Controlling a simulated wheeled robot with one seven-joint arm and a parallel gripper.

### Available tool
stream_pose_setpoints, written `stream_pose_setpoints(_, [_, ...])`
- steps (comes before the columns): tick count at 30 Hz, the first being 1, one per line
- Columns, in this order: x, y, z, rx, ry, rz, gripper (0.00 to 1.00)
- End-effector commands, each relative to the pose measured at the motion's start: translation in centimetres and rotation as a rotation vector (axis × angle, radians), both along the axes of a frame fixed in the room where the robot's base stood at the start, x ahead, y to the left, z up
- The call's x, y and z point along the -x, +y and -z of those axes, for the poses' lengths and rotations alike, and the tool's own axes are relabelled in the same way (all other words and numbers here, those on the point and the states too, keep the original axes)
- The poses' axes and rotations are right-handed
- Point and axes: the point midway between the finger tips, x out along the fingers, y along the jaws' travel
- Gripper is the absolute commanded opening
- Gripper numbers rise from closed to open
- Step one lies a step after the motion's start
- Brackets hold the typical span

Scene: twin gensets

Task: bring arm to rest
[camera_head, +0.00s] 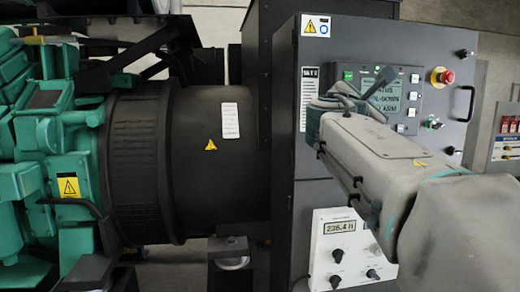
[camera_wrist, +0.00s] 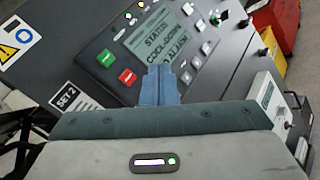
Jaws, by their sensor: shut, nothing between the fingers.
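My gripper is shut and empty in the wrist view (camera_wrist: 161,82), its blue-grey fingers pressed together. They overlap the lower edge of the control panel's screen in that view; I cannot tell whether they touch it. In the head view my arm reaches in from the lower right, with the hand in front of the SET 2 cabinet (camera_head: 284,150). The hand hides part of the control panel (camera_head: 345,60). The screen (camera_wrist: 163,36) reads a status of cool-down, with an alarm line partly covered.
A green button (camera_wrist: 106,58) and a red button (camera_wrist: 127,77) sit beside the screen. A red emergency stop (camera_head: 442,77) and a door handle (camera_head: 468,103) stick out at right. An hour-meter box (camera_head: 325,250) is below my arm. The green engine (camera_head: 50,150) and black generator housing (camera_head: 205,180) fill the left.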

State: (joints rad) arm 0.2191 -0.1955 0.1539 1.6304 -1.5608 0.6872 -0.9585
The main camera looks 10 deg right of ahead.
Motion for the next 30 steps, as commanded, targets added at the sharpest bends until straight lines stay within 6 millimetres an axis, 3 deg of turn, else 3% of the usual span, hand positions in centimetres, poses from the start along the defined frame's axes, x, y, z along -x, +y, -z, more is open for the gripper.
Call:
stream_pose_setpoints(5, [1.6,0.3,6.6,-0.306,-0.027,-0.001,0.0])
stream_pose_setpoints(11, [5.3,2.0,18.1,-0.826,-0.074,0.091,0.0])
stream_pose_setpoints(15, [9.0,4.2,25.8,-1.173,-0.107,0.225,0.0])
stream_pose_setpoints(21, [15.3,8.6,35.6,-1.623,-0.157,0.513,0.0])
stream_pose_setpoints(25, [19.0,11.6,40.0,-1.837,-0.187,0.721,0.0])
stream_pose_setpoints(30, [21.9,14.1,42.9,-1.987,-0.214,0.91,0.0])
